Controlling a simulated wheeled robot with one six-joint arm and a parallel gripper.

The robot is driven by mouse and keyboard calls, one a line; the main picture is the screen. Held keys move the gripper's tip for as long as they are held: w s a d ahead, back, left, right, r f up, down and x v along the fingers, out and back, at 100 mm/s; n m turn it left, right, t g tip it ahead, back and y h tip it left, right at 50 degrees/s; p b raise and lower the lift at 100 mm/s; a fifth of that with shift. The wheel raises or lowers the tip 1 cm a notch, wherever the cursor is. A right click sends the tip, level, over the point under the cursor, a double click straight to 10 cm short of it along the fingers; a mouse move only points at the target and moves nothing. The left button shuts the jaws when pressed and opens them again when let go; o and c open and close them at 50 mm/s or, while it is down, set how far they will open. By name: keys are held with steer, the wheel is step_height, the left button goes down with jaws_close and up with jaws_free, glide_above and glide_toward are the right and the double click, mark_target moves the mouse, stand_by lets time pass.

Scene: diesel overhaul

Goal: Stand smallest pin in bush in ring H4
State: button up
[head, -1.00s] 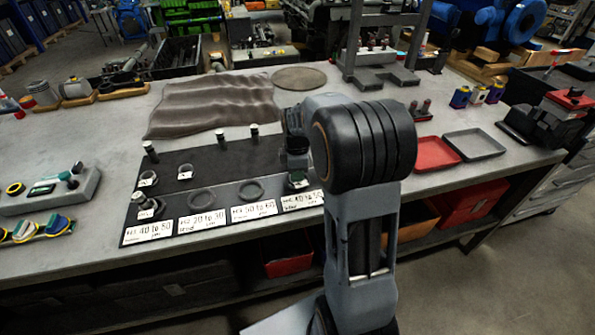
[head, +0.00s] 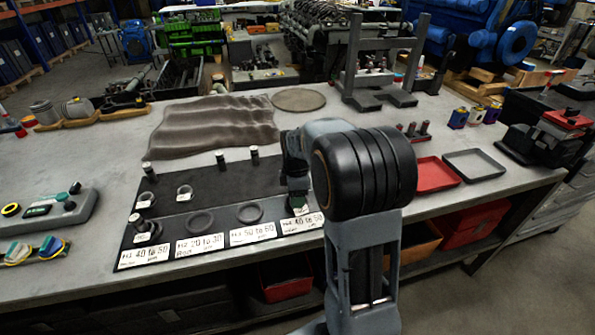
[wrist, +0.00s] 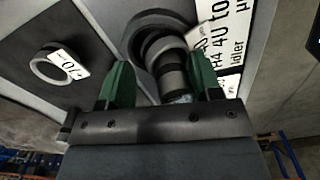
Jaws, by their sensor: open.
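In the wrist view my gripper (wrist: 162,84) is open, with a green finger on each side of a dark pin (wrist: 172,72) with a shiny end. The pin stands in a bush in a dark ring (wrist: 148,32), beside the H4 label (wrist: 228,30). A gap shows at the left finger; contact at the right cannot be told. In the head view my arm hides most of ring H4 and the pin. Three other pins stand along the back of the dark mat (head: 205,177): left (head: 147,169), middle (head: 220,160) and right (head: 254,155).
Rings H2 (head: 200,222) and H3 (head: 249,213) look empty. Loose bushes (head: 184,192) sit on the mat; one tagged 10 (wrist: 50,68) shows in the wrist view. A red tray (head: 437,172) and grey tray (head: 474,164) lie right.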

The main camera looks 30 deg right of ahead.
step_height(320, 180, up, 14)
steer(key=shift+t+p, duration=0.3)
steer(key=shift+d, duration=0.1)
stand_by(0.5)
step_height(320, 180, down, 2)
steer(key=m, duration=0.5)
steer(key=shift+s+f, duration=0.15)
steer(key=shift+f, duration=0.1)
steer(key=s+a+f+m+t, duration=0.1)
steer(key=s+a+m, duration=0.3)
steer(key=s, duration=0.4)
steer(key=s+a+f+m+t+p, duration=0.1)
steer(key=s+a+f+m+t, duration=0.1)
steer(key=s+a+m, duration=0.3)
steer(key=s, duration=0.2)
steer(key=shift+s+a, duration=0.3)
steer(key=shift+s, duration=0.05)
